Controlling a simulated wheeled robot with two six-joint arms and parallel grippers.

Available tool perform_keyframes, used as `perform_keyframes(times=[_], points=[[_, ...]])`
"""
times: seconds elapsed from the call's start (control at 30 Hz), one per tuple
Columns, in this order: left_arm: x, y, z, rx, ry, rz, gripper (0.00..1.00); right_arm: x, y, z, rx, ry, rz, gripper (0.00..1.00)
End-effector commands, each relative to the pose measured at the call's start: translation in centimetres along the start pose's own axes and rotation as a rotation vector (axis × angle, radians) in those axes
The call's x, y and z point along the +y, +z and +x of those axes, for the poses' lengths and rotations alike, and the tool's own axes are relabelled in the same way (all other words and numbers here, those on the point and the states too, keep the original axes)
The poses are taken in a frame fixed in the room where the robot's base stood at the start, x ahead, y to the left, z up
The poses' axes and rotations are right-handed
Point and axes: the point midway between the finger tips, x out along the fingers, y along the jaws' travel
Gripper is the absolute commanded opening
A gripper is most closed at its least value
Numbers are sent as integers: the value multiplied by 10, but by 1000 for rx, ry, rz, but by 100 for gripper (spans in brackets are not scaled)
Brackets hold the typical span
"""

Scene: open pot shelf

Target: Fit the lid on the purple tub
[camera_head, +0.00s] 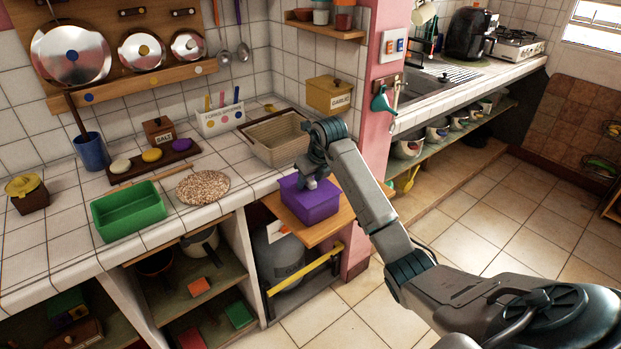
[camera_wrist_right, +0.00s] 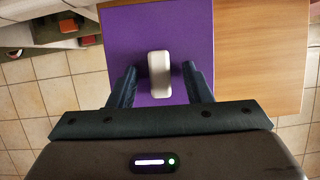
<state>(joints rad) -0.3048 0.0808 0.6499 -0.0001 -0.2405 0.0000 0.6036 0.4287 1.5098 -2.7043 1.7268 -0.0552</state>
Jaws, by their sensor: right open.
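The purple tub (camera_head: 312,209) stands on a pull-out wooden board at the counter's front edge. Its flat purple lid (camera_wrist_right: 128,35) appears to lie on top of it, though I cannot tell from here whether it is fully seated. The lid has a white handle (camera_wrist_right: 159,75) in its middle. My right gripper (camera_head: 308,181) is just above the lid, pointing down. Its two fingers are open, one on each side of the handle, with a gap on both sides. The arm hides part of the lid in the head view. My left gripper is not in view.
The wooden board (camera_head: 327,230) has bare room right of the tub. A beige basket (camera_head: 268,145) and a yellow garlic box (camera_head: 328,95) stand behind. A green tub (camera_head: 128,211) and a speckled round mat (camera_head: 202,186) lie left. A pink pillar (camera_head: 375,120) rises on the right.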

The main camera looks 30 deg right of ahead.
Motion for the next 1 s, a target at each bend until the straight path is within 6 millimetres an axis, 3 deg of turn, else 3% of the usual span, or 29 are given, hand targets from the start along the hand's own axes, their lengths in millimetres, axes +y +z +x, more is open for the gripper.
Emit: perform_keyframes(times=[0.17,0.6,0.8,1.0], points=[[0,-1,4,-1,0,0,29,-1,0,-12,-3,-1,-1,45],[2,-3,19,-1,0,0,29,0,0,-94,-3,-1,0,45],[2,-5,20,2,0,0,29,0,0,-107,0,0,0,45],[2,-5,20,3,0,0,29,0,0,-108,0,0,0,45]])
